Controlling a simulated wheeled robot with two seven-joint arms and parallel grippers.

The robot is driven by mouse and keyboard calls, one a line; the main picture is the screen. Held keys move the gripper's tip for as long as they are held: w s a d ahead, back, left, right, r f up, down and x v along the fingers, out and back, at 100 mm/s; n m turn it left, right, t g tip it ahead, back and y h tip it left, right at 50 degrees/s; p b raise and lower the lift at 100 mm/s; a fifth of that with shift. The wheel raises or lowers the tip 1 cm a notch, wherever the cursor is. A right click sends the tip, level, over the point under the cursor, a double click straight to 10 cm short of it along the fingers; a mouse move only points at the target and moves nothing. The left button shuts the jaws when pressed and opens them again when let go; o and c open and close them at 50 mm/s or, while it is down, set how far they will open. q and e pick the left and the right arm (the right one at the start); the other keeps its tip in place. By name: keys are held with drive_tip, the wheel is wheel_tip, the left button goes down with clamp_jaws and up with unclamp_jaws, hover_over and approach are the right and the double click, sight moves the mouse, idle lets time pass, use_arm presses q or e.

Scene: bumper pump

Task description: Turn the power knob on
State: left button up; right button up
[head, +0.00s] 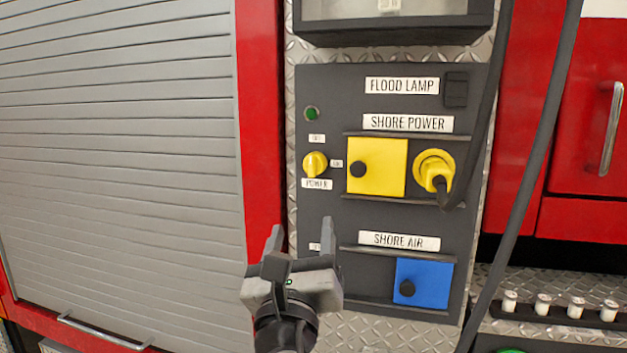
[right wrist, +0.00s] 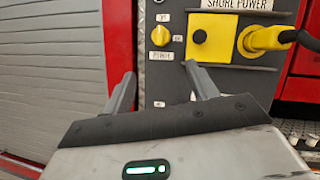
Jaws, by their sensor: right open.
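The yellow power knob (head: 315,163) sits on the left side of a dark control panel (head: 385,283), with a "POWER" label (head: 317,184) just below it. In the right wrist view the knob (right wrist: 160,36) shows above the gap between the fingers. My right gripper (head: 301,228) is open and empty, below the knob in the head view and apart from it. Its fingers (right wrist: 161,82) point up toward the panel. A small green light (head: 312,113) sits above the knob. My left gripper is in neither view.
A yellow cover (head: 377,166) and a yellow plug (head: 434,170) with a dark cable are right of the knob. A blue cover (head: 422,282) is lower right. A grey roller shutter (head: 120,150) fills the left. A dark hose (head: 535,160) hangs at the right.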

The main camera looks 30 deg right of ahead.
sight(313, 173)
drive_tip(key=p+x, duration=0.1)
drive_tip(key=x, duration=0.7)
drive_tip(key=p+x, duration=0.1)
drive_tip(key=x, duration=0.7)
drive_tip(key=shift+s+r+p, duration=0.2)
drive_tip(key=shift+p, duration=0.1)
drive_tip(key=c, duration=1)
